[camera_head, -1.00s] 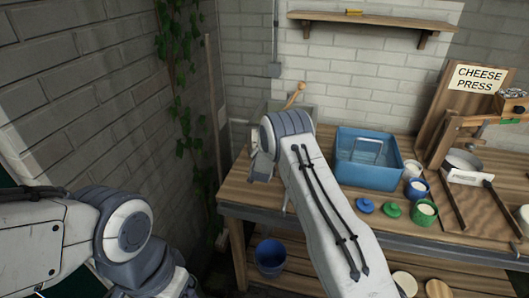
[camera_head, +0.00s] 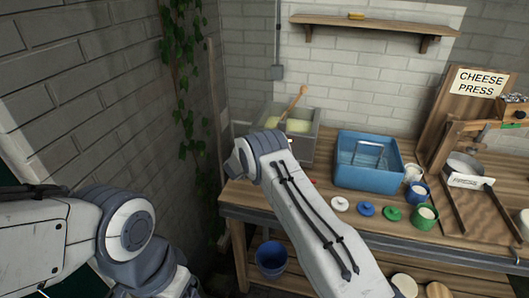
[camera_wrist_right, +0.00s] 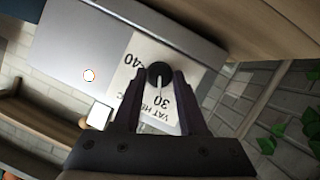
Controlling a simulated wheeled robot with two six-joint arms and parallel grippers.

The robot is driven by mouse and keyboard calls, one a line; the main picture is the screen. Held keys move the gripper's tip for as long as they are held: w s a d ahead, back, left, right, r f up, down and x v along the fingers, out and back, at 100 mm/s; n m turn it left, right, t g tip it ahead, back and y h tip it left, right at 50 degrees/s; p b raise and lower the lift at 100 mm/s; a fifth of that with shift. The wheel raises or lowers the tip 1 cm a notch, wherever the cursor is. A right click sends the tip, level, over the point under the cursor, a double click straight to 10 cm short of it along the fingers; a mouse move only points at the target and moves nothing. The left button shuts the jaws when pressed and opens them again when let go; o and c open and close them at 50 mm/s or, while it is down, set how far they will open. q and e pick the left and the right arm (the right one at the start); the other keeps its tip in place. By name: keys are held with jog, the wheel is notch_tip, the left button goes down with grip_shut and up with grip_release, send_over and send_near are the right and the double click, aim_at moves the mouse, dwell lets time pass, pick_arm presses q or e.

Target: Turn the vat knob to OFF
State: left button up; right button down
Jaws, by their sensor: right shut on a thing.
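The vat (camera_head: 306,142) is a grey box at the back left of the bench, holding pale yellow contents and a wooden spoon (camera_head: 293,103). In the right wrist view its front panel (camera_wrist_right: 85,45) carries a white label with "VAT", "30" and "40", seen upside down. The black round knob (camera_wrist_right: 159,74) sits on this label, and its white pointer line runs toward the 30. My right gripper (camera_wrist_right: 160,78) is shut on the knob, one finger on each side. In the head view my right arm hides the knob and gripper. My left gripper is out of view.
A blue basin (camera_head: 366,175) stands right of the vat. White (camera_head: 340,204), blue (camera_head: 366,209) and green lids lie in front. A brick wall (camera_head: 100,70) closes the left side.

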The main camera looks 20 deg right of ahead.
jog(key=n+b, duration=0.1)
jog(key=n+h+b, duration=0.1)
jog(key=shift+w+a+f+n+h, duration=0.1)
jog(key=shift+a+f+n+h, duration=0.05)
jog(key=shift+f+n+h, duration=0.2)
jog(key=n+h+b, duration=0.1)
jog(key=b, duration=0.1)
jog(key=n+h+b, duration=0.1)
jog(key=n+b, duration=0.1)
jog(key=shift+w+a+f+g+b, duration=0.1)
jog(key=shift+f+g+b, duration=0.05)
jog(key=shift+g+b, duration=0.2)
jog(key=n+h+b, duration=0.1)
jog(key=n+b, duration=0.1)
jog(key=n, duration=0.1)
jog(key=shift+b, duration=0.3)
jog(key=shift+n+h+b, duration=0.45)
jog(key=shift+n+b, duration=0.3)
jog(key=shift+n, duration=0.1)
jog(key=shift+c, duration=2.3)
grip_release()
